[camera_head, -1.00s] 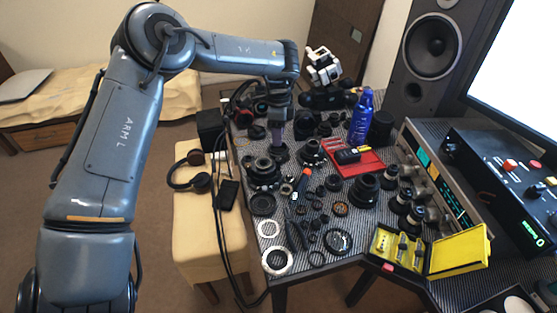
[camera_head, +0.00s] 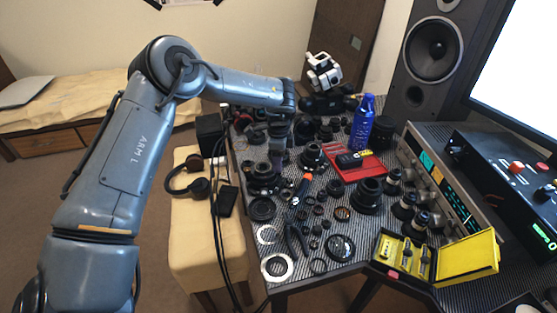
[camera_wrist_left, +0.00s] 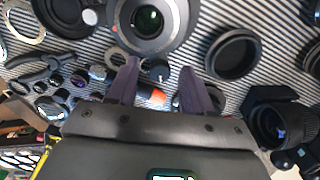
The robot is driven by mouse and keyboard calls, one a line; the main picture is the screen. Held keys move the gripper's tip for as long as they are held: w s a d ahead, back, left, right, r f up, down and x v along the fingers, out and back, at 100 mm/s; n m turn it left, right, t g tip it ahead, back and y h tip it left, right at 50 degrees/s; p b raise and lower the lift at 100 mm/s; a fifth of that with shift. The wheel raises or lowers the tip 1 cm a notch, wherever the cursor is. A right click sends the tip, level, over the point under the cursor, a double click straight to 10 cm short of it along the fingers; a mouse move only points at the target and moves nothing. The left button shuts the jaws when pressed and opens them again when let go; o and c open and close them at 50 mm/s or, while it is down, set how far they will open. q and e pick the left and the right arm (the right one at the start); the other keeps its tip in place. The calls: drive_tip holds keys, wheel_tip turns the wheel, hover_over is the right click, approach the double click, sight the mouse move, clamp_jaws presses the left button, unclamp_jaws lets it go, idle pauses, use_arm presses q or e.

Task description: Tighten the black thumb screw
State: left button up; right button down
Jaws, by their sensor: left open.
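My left gripper (camera_head: 277,158) reaches down over the left part of the striped table, close to a large dark lens (camera_head: 262,172). In the left wrist view its two purple-grey fingers (camera_wrist_left: 159,68) are apart, with nothing held between them. A small black knob, which looks like the thumb screw (camera_wrist_left: 159,71), shows between the fingertips, just below the rim of the large lens (camera_wrist_left: 148,20). I cannot tell whether either finger touches it. In the head view the knob is too small to make out. My right gripper is not in view.
Rings, lenses and tools crowd the table around the gripper. An orange-handled screwdriver (camera_head: 302,190) lies to the right. A red tray (camera_head: 372,172), a blue bottle (camera_head: 362,122) and an open yellow case (camera_head: 464,262) stand farther right. Little table surface is free.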

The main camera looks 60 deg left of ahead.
use_arm(q)
drive_tip(key=shift+c, duration=0.3)
clamp_jaws()
drive_tip(key=shift+m, duration=0.8)
drive_tip(key=shift+o, duration=0.3)
unclamp_jaws()
